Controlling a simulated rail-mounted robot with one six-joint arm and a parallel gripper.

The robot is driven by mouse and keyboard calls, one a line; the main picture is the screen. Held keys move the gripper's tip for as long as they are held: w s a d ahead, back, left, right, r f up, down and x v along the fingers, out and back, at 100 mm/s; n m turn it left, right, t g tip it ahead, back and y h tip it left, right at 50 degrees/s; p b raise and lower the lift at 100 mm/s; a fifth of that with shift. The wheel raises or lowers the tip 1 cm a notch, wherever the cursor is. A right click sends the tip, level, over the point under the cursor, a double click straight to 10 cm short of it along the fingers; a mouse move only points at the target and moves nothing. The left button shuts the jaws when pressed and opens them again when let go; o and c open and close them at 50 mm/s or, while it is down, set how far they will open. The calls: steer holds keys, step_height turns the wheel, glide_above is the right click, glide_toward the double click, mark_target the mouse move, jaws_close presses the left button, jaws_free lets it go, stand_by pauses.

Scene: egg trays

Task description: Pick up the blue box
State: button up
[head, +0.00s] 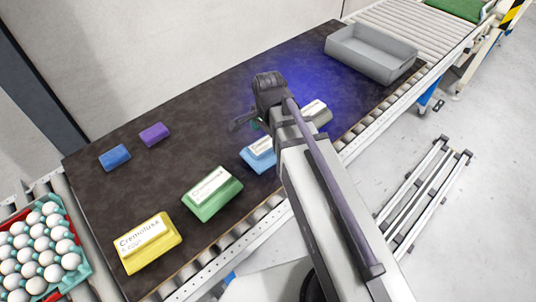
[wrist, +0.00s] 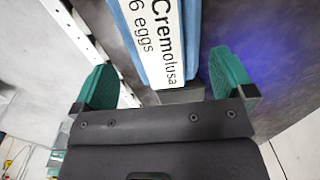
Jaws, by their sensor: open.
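A light blue egg carton (head: 258,160) with a white label lies on the dark table, partly hidden behind my arm in the head view. In the wrist view the blue carton (wrist: 189,45), labelled "Cremolusa 6 eggs", lies between the lines of my two green fingers. My gripper (wrist: 166,78) is open and empty, with the fingers apart on either side of the carton's near end. In the head view my gripper (head: 247,124) is over the table, mostly hidden by my arm. A smaller dark blue box (head: 114,157) lies at the far left.
A purple box (head: 154,134) lies near the dark blue one. Yellow (head: 150,255), green (head: 218,205) and grey (head: 322,119) cartons line the table's near side. A grey bin (head: 340,47) stands at the back right; an egg tray (head: 73,222) is at left.

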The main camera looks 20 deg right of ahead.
mark_target(268, 142)
step_height(268, 142, down, 4)
steer(key=b, duration=0.3)
steer(key=shift+a+f, duration=0.1)
steer(key=shift+f, duration=0.05)
steer(key=shift+r, duration=0.2)
steer(key=c, duration=0.9)
step_height(268, 142, up, 10)
steer(key=p, duration=1)
steer(key=shift+r+p, duration=0.1)
steer(key=shift+p, duration=0.25)
